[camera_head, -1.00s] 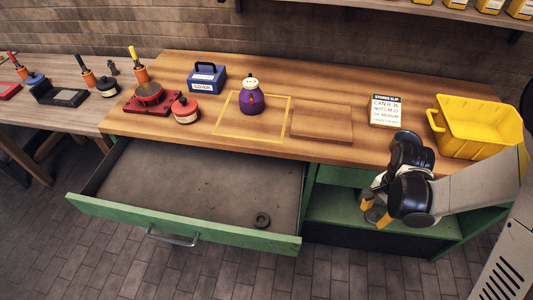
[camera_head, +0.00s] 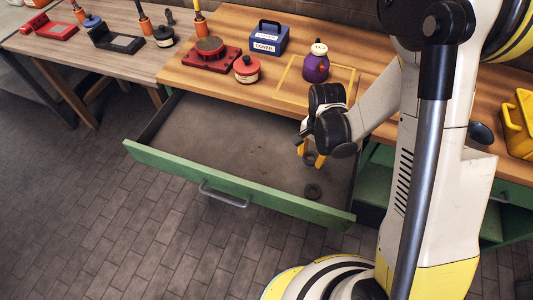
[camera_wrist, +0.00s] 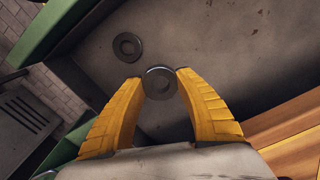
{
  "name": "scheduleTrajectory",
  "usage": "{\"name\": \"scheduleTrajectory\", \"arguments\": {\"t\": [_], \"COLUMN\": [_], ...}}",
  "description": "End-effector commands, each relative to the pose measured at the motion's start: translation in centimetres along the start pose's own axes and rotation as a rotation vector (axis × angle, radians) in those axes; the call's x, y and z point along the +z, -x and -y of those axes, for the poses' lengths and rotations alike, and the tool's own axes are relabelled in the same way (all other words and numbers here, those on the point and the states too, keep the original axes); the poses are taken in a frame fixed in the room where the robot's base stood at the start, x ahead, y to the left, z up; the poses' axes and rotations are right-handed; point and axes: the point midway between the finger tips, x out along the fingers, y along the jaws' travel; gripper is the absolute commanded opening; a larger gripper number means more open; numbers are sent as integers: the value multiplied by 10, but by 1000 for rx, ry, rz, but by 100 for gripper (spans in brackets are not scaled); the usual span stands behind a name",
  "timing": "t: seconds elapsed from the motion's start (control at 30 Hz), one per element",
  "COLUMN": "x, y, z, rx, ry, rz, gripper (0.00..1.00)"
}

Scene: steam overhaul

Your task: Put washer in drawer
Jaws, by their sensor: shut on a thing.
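The green drawer (camera_head: 220,140) is pulled open below the workbench, with a grey floor. My gripper (camera_head: 309,158) is over the right part of the open drawer, its yellow fingers pointing down. It is shut on a dark round washer (camera_wrist: 160,83), held between the fingertips in the wrist view. A second dark washer (camera_head: 313,191) lies on the drawer floor near the front right corner. It also shows in the wrist view (camera_wrist: 127,46), apart from the held one. The height of the held washer above the floor is hard to tell.
On the workbench stand a purple pot (camera_head: 315,66), a blue box (camera_head: 268,38), a red canister (camera_head: 246,69) and a red block (camera_head: 210,55). A yellow bin (camera_head: 518,125) is at the right. The drawer's left and middle floor is clear.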

Motion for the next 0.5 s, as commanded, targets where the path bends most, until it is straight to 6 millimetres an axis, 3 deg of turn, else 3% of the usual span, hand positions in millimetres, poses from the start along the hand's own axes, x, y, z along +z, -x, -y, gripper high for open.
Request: {"name": "scheduleTrajectory", "arguments": {"t": [0.03,0.23,0.5], "x": [9,37,51], "y": [-13,-40,-54], "z": [12,50,70], "rx": [0,0,0], "ry": [8,5,0], "rz": [0,0,0], "gripper": [5,5,5]}}
